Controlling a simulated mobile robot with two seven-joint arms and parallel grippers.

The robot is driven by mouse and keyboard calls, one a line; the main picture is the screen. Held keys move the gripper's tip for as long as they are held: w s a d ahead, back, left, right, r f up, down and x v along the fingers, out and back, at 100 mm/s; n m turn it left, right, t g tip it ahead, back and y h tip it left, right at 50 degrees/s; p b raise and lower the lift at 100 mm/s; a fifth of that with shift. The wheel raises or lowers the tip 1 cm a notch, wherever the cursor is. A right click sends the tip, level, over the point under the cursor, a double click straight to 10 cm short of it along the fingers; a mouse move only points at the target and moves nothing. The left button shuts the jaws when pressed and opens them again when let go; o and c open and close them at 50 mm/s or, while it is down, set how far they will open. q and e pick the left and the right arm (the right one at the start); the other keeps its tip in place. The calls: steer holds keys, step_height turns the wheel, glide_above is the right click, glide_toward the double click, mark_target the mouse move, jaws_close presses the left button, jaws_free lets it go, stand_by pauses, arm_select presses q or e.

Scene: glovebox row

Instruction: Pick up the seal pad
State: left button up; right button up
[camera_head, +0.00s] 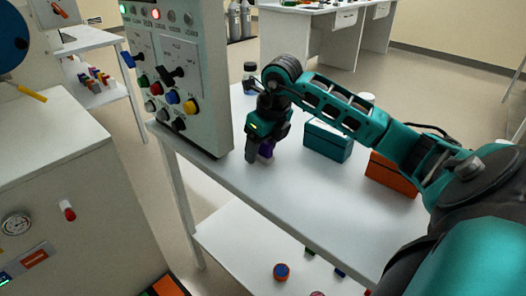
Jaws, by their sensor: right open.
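My right gripper (258,151) reaches down over the white table (265,185), close to the control panel's right side. It is open, with its fingertips low near the tabletop. My left gripper is not in view.
A control panel (190,60) with knobs and buttons stands at the table's left end. A teal box (327,142), an orange box (391,175) and a dark-capped bottle (250,75) are on the table. The table's front is clear. Small items lie on the lower shelf (235,245).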

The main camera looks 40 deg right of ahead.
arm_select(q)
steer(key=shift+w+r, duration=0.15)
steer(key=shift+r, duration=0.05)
arm_select(e)
steer(key=shift+c, duration=0.4)
steer(key=c, duration=1)
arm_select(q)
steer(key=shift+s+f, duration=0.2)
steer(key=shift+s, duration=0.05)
arm_select(e)
steer(key=shift+c, duration=0.2)
arm_select(q)
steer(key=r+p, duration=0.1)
steer(key=p, duration=0.1)
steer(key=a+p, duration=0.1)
steer(key=p, duration=0.1)
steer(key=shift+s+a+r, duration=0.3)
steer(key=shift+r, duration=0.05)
arm_select(e)
step_height(320, 180, up, 20)
steer(key=o, duration=0.4)
steer(key=c, duration=0.3)
